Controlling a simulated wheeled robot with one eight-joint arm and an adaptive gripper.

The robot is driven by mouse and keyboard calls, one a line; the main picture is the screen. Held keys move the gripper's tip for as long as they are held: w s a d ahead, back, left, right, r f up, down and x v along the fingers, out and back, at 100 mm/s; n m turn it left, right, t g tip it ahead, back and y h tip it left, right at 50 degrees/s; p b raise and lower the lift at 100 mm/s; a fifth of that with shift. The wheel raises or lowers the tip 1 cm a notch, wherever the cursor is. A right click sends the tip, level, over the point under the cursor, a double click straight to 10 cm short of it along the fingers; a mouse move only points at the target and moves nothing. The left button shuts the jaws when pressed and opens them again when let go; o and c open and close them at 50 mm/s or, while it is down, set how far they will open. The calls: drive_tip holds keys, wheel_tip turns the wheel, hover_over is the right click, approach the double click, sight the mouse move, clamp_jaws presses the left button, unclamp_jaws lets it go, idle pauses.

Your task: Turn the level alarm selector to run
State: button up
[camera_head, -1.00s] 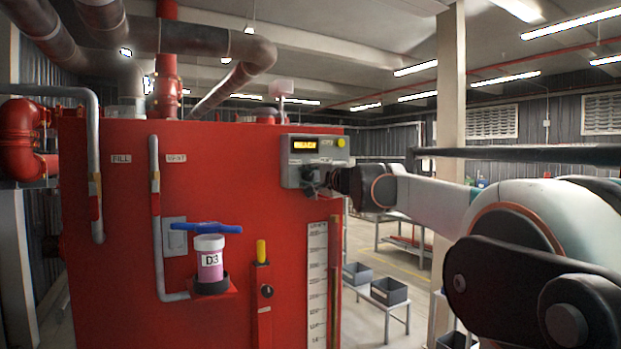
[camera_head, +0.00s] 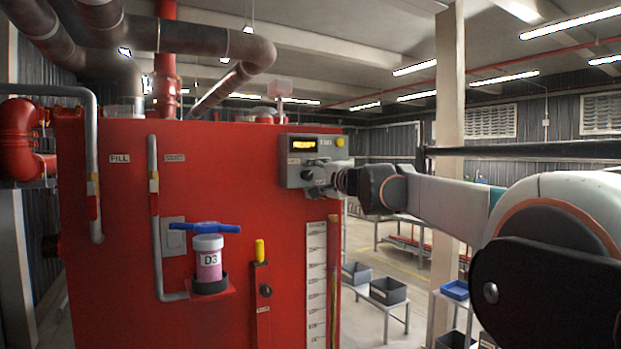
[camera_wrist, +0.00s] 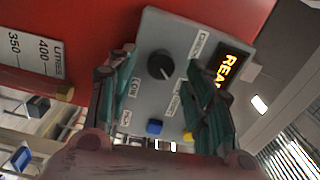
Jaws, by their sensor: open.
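The grey control box (camera_head: 296,150) is on the upper right of the red tank. It has a lit amber display (camera_head: 303,145) and a yellow button (camera_head: 340,142). A round black selector knob (camera_wrist: 160,65) is on its face in the wrist view, and the knob also shows in the head view (camera_head: 307,174). Small labels surround it; one reads LOW, and the others are hard to read. A blue button (camera_wrist: 154,127) is near the box edge. My gripper (camera_wrist: 161,60) is open, its fingers on either side of the knob, apart from it as far as I can see. The knob's pointing direction is unclear.
A D3 container (camera_head: 208,262) with a blue T-handle (camera_head: 207,227) stands on a tank bracket. Grey bins (camera_head: 388,290) sit on a bench at right.

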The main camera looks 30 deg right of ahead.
drive_tip(key=s, duration=0.5)
drive_tip(key=shift+w, duration=0.1)
idle(0.3)
